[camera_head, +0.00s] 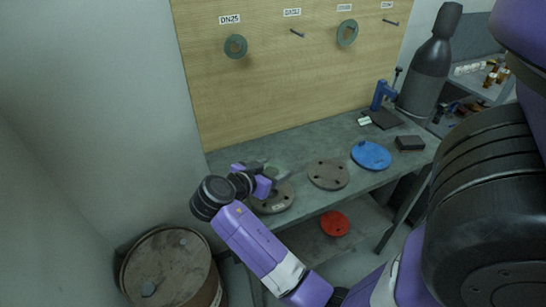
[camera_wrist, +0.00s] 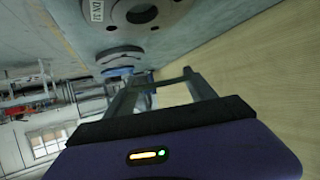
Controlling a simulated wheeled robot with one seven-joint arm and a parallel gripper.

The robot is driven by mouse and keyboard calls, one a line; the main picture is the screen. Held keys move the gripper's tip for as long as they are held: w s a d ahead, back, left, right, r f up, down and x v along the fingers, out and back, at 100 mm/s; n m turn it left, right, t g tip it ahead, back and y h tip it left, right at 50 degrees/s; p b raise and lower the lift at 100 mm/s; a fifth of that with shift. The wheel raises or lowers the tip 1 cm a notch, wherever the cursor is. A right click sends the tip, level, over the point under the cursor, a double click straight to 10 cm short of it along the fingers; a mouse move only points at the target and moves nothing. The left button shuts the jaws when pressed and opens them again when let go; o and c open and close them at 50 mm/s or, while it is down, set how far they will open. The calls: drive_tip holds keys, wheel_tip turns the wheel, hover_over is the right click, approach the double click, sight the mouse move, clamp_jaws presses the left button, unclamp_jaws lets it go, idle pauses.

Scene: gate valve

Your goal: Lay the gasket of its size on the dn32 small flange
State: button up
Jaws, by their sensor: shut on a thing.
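My gripper (camera_head: 266,176) is over the left end of the bench and shut on a grey-green gasket (camera_head: 278,171). The gasket is partly hidden by the gripper. In the wrist view a thin dark edge shows between the fingers (camera_wrist: 172,84), too unclear to identify. The grey small flange (camera_head: 275,200) lies on the bench just below and in front of the gripper, partly covered by the arm. In the wrist view this flange (camera_wrist: 165,12) shows its bore, bolt holes and a tag that seems to read DN 32. The gasket appears above the flange; I cannot tell whether they touch.
A bare grey-brown flange (camera_head: 328,175) and a blue flange (camera_head: 371,156) lie to the right on the bench (camera_head: 305,153). A red flange (camera_head: 334,223) is on the lower shelf. The wooden board (camera_head: 275,90) holds a gasket (camera_head: 235,46) under DN25, another gasket (camera_head: 347,33), and bare pegs.

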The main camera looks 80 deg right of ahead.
drive_tip(key=shift+f+h, duration=0.15)
drive_tip(key=shift+h, duration=0.15)
